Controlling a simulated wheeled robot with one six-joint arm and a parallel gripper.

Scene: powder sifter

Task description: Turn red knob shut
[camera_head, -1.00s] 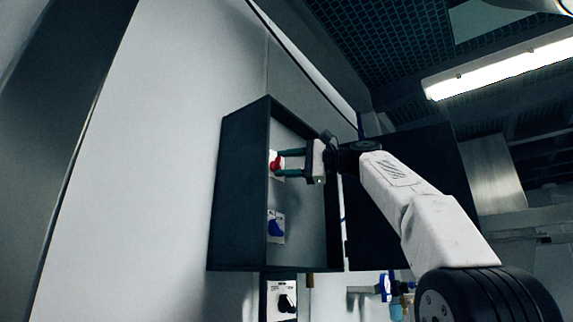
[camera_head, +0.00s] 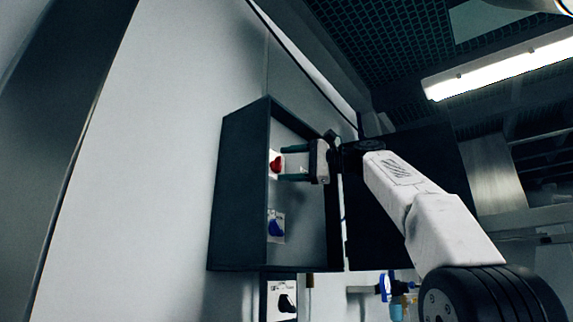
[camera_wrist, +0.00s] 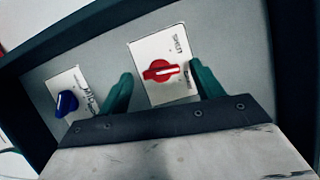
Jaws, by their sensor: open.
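The red knob (camera_head: 276,164) sits on a white plate inside an open dark box on the wall. In the wrist view the red knob (camera_wrist: 160,71) lies beyond and between my fingertips, with a white line along its grip running nearly level across the picture. My gripper (camera_head: 284,164) is open in front of the knob, its green fingers apart. It also shows in the wrist view (camera_wrist: 160,70). The fingers appear clear of the knob, with a small gap in the head view. Nothing is between them.
A blue knob (camera_head: 276,228) on its own plate is below the red one; it shows at the left in the wrist view (camera_wrist: 67,103). The dark box walls (camera_head: 238,190) surround both. A black knob (camera_head: 286,303) is below the box. The open dark door (camera_head: 400,225) is at the right.

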